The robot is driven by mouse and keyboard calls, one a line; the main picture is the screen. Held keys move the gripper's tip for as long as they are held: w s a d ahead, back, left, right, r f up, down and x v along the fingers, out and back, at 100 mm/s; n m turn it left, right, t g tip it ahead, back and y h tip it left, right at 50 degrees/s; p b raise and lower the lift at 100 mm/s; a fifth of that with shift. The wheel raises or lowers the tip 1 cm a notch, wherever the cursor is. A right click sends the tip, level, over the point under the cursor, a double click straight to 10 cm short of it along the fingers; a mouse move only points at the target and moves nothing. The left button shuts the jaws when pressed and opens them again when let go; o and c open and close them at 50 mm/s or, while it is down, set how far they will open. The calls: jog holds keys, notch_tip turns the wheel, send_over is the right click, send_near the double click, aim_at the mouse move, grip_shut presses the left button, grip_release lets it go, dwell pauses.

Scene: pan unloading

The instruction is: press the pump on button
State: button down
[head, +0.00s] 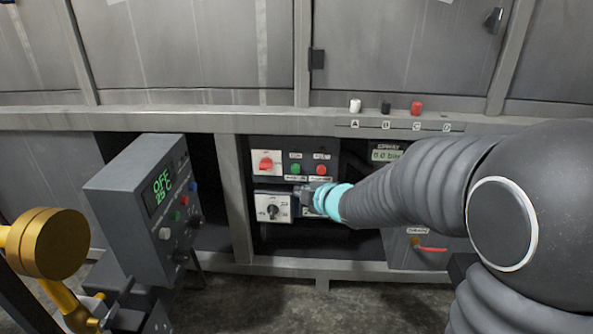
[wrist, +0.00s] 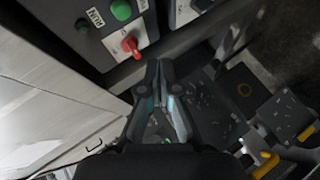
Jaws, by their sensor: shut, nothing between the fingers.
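A dark control panel (head: 265,188) in the head view carries a green button (head: 295,169) and a red button (head: 322,169) with small labels I cannot read surely. I cannot tell which control is the pump on button. My gripper (head: 303,196) is in front of the panel, just below these buttons, and covers part of its lower right. In the wrist view a green round control (wrist: 121,10) sits beside a "RUN" label, near a red rotary switch (wrist: 131,45) on a white plate. My gripper (wrist: 159,64) is shut and empty, its fingertips just below that switch.
A grey box with an "OFF" display (head: 163,190) stands at the left, with a gold cylinder (head: 46,243) in front. White, black and red knobs (head: 416,107) sit on the ledge above.

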aim_at(296, 169)
jog(key=shift+a+f+n+g+y, duration=0.15)
jog(key=shift+a+f+n+y, duration=0.2)
jog(key=shift+a, duration=0.25)
jog(key=shift+a+f+n+g+y, duration=0.15)
jog(key=shift+a+f+n+y, duration=0.1)
jog(key=shift+a+f+n, duration=0.25)
jog(key=shift+w+r, duration=0.15)
jog(key=shift+w+d+p, duration=0.15)
jog(key=shift+w+p, duration=1.4)
jog(key=shift+w, duration=2.75)
jog(key=shift+w, duration=0.2)
jog(key=shift+w, duration=0.25)
